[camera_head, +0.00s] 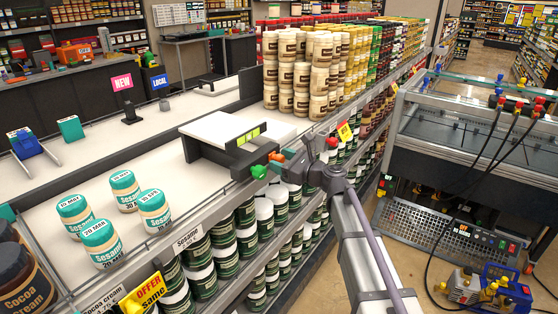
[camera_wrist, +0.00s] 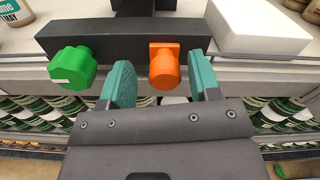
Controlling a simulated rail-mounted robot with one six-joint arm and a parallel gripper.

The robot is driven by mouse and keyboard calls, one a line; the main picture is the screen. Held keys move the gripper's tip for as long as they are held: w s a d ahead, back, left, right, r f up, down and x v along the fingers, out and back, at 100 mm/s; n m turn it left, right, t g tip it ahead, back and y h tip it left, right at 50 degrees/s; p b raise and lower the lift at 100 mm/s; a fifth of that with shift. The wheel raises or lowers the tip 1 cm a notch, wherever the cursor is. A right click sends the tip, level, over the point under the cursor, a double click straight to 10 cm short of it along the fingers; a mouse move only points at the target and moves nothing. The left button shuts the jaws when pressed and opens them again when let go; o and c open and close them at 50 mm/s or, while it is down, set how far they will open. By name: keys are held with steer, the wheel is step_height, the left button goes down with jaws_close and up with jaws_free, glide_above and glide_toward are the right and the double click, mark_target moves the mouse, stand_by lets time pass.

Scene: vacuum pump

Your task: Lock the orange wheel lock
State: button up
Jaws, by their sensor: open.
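The orange wheel lock (camera_wrist: 164,68) sticks out from the front of a dark block (camera_wrist: 130,38) at the shelf edge. In the wrist view, my gripper (camera_wrist: 165,78) is open, with one teal finger on each side of the orange lock. The right finger looks closer to it than the left; I cannot tell whether either touches. In the head view, the orange lock (camera_head: 277,157) shows small beside my gripper (camera_head: 286,163), which my arm partly hides. A green knob (camera_wrist: 73,68) sits on the same block, left of my left finger; it also shows in the head view (camera_head: 259,172).
A white box (camera_wrist: 258,27) lies beside the dark block. Several sesame jars (camera_head: 124,190) stand on the white shelf (camera_head: 160,185) at left, and stacked jars (camera_head: 300,75) stand behind.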

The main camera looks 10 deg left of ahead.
steer(key=v, duration=0.9)
steer(key=shift+s+d, duration=0.2)
steer(key=shift+d, duration=0.15)
steer(key=s+d+f+n+g+h+p, duration=0.35)
steer(key=s+f+n+g+h, duration=0.3)
steer(key=s+f+n, duration=0.7)
steer(key=s+d+r+n+g+h+p, duration=0.1)
steer(key=s+d+r+n+h+p, duration=0.1)
steer(key=s+d+n+h, duration=0.2)
steer(key=s+d+r+n+g+h+p, duration=0.1)
steer(key=s+d+r+n+h+p, duration=0.1)
steer(key=d, duration=0.7)
steer(key=s+n+h+p, duration=0.1)
steer(key=s+n+h, duration=0.1)
steer(key=s+h, duration=0.1)
steer(key=shift+s+r, duration=0.4)
steer(key=shift+s, duration=0.4)
